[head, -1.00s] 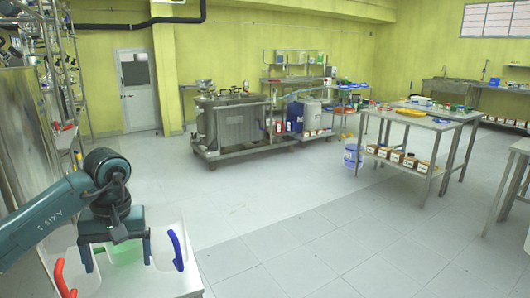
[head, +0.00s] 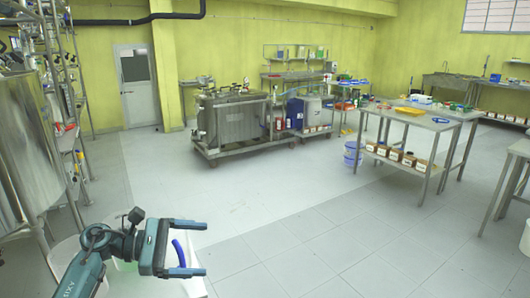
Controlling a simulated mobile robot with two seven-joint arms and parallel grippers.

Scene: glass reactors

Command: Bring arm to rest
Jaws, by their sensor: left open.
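My left arm comes in at the lower left of the head view. Its gripper (head: 203,249) points to the right with its two fingers spread apart and nothing between the tips. It is above the white table at the lower left. A blue handle (head: 180,254) of a pale container shows behind the gripper, between the fingers in the picture; I cannot tell how far below it is. A whitish container (head: 62,262) stands to the left of the arm, partly hidden by it. My right gripper is out of view.
A shiny steel tank (head: 28,150) stands close at the left. A wheeled steel vat (head: 238,125) is farther back, and a steel table (head: 440,124) with several items stands at the right. A blue bucket (head: 352,154) is beside it. The floor between is clear.

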